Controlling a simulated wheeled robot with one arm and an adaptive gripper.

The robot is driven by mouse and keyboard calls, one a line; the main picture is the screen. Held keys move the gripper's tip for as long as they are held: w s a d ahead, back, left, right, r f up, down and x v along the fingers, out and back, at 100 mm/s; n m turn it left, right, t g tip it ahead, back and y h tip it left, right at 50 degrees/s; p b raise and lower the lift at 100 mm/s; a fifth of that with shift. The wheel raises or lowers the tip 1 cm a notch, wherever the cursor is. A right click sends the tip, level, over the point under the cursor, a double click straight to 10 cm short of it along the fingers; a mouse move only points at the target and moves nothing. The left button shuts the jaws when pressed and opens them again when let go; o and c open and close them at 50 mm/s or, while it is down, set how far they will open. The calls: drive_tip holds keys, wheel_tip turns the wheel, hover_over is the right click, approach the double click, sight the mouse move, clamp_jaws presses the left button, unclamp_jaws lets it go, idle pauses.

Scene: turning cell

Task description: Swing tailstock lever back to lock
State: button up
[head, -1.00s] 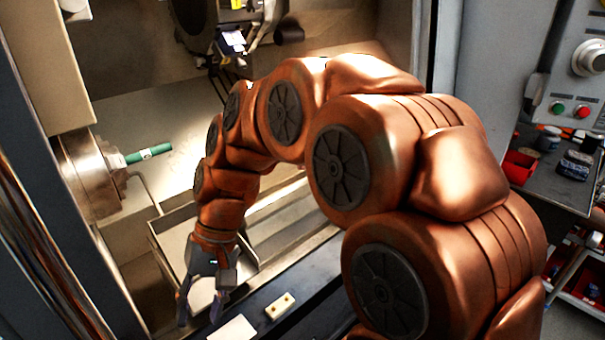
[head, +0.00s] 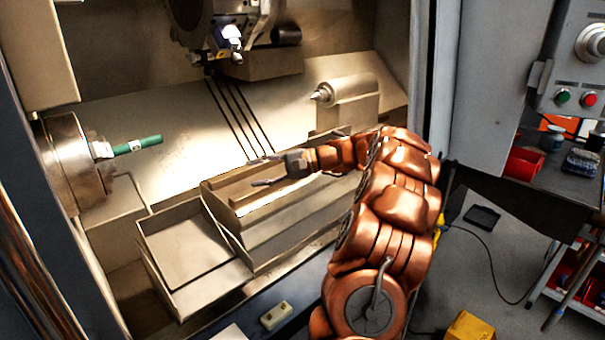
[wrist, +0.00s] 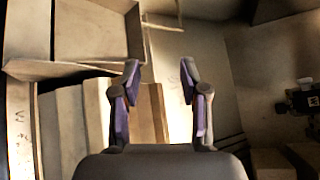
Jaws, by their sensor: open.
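The tailstock (head: 348,98) is a pale block with a pointed centre facing left, at the back right of the machine in the head view. I cannot make out its lever for certain; the lower front of the tailstock is partly behind my arm. My gripper (head: 264,171) is open and empty, pointing left above the pale trays, in front of and left of the tailstock. In the wrist view my gripper (wrist: 160,68) shows its two purple-padded fingers spread apart with nothing between them. The tailstock is not recognisable there.
A chuck (head: 74,160) holds a green bar (head: 137,145) at left. A tool turret (head: 225,30) hangs at the back. A metal tray (head: 180,275) lies below my gripper. The door edge (head: 425,75) and control panel (head: 575,75) stand at right.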

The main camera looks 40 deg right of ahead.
drive_tip(key=s+d+f+m+t+h+b, duration=0.1)
drive_tip(key=s+d+f+m+t+h, duration=0.15)
drive_tip(key=d, duration=0.75)
drive_tip(key=s+d+f+m+t+h+b, duration=0.1)
drive_tip(key=s+d+f+t, duration=0.15)
drive_tip(key=d, duration=0.75)
drive_tip(key=shift+t+y, duration=0.25)
drive_tip(key=shift+t, duration=0.05)
drive_tip(key=shift+x, duration=3.6)
drive_tip(key=shift+d+r, duration=0.1)
drive_tip(key=shift+d, duration=0.05)
clamp_jaws()
